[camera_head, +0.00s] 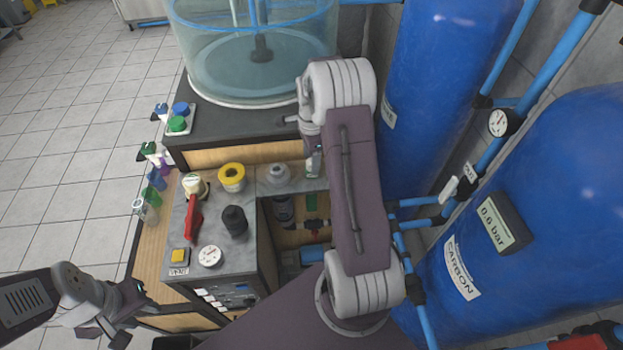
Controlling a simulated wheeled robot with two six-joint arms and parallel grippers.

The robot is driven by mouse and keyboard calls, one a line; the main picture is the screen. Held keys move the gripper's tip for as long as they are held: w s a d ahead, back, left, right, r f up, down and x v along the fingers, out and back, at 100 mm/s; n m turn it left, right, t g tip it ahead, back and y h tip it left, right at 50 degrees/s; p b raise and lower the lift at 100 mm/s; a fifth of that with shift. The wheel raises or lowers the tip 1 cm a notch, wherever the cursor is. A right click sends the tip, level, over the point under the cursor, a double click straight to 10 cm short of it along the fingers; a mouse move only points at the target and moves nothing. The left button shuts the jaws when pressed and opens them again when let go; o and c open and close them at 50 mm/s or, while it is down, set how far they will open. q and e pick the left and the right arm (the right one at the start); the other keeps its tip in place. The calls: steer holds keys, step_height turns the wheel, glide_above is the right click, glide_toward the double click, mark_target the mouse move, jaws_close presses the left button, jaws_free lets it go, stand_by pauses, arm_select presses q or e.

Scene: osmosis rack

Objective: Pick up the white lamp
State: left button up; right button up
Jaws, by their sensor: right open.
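A small white round piece (210,256) lies at the front of the grey panel top, right of a yellow button. A white-grey rounded piece (275,175) sits at the panel's back right. I cannot tell for sure which of these is the white lamp. My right gripper (313,163) is open, pointing down just right of the white-grey piece, apart from it in the picture; its fingers are partly hidden by my arm. My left gripper (128,312) is low at the left, beside the cabinet; its fingers are too unclear to read.
The panel top also holds a red-handled valve (193,216), a black knob (235,221), a yellow ring piece (232,177) and a yellow button (179,256). A clear water tank (255,60) stands behind. Blue cylinders (440,75) and pipes crowd the right. Open tiled floor lies left.

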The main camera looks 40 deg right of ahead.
steer(key=shift+w+a+f, duration=0.1)
steer(key=shift+f, duration=0.25)
steer(key=c, duration=1.1)
steer(key=shift+o, duration=0.2)
steer(key=shift+r, duration=0.1)
step_height(320, 180, up, 28)
steer(key=p, duration=0.3)
